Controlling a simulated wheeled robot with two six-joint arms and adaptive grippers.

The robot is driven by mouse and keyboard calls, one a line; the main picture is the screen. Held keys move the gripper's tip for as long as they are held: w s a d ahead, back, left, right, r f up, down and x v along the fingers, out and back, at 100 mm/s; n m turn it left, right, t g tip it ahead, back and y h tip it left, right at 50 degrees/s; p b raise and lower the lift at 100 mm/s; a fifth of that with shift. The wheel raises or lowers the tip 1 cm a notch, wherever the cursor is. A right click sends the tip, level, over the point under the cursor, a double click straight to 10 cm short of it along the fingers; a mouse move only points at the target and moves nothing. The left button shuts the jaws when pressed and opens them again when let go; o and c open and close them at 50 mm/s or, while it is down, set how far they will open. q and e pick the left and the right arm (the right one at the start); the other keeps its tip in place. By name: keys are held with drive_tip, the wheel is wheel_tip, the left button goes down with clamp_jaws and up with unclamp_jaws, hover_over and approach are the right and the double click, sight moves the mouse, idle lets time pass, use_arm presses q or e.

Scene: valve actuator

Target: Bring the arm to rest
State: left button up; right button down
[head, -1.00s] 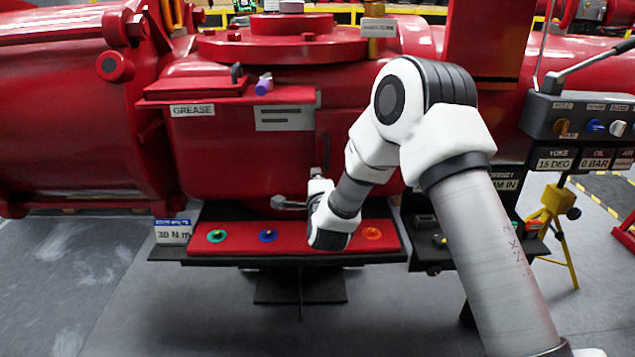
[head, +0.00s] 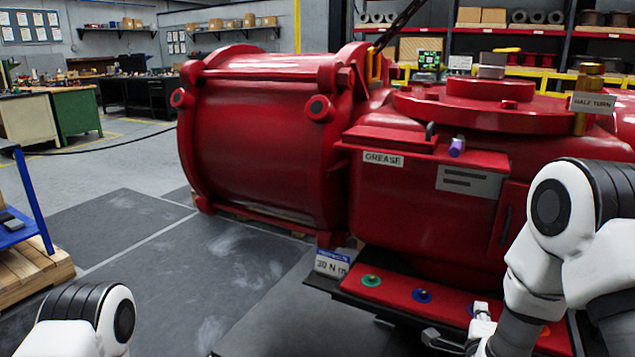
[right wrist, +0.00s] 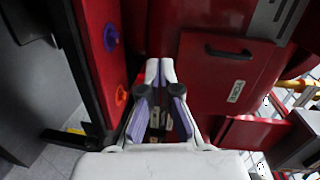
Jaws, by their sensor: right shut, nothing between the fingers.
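My right arm comes in at the right of the head view and bends down to the front of the red valve actuator (head: 470,215). Its white right gripper (head: 481,308) is low, over the red mat (head: 395,291) and close to the actuator's front. In the right wrist view the gripper (right wrist: 160,66) is shut with nothing between its fingertips, which point towards the red housing. Of my left arm, only a white and black part shows at the lower left of the head view; its gripper is out of view.
Open floor (head: 150,245) lies left of the actuator; a blue-framed cart (head: 22,235) stands at the far left.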

drive_tip(key=s+a+f+n+g+y, duration=0.1)
drive_tip(key=s+f+n+g, duration=0.15)
drive_tip(key=f, duration=0.45)
drive_tip(key=s+a+f+n+g+y, duration=0.15)
drive_tip(key=s+f, duration=0.25)
drive_tip(key=f, duration=0.4)
drive_tip(key=s+a+f+n+g+y, duration=0.25)
drive_tip(key=s+f+n+g, duration=0.2)
drive_tip(key=s+f, duration=0.4)
drive_tip(key=s+a+f+n+g+y, duration=0.2)
drive_tip(key=s+a+f+n+g, duration=0.3)
drive_tip(key=s, duration=0.6)
drive_tip(key=s+f+n+g, duration=0.1)
drive_tip(key=s+f+n, duration=0.1)
drive_tip(key=s+n, duration=0.55)
wheel_tip(320, 180, up, 19)
drive_tip(key=w+n+p, duration=0.1)
drive_tip(key=p, duration=1.7)
drive_tip(key=shift+a, duration=0.35)
drive_tip(key=shift+w+f, duration=0.1)
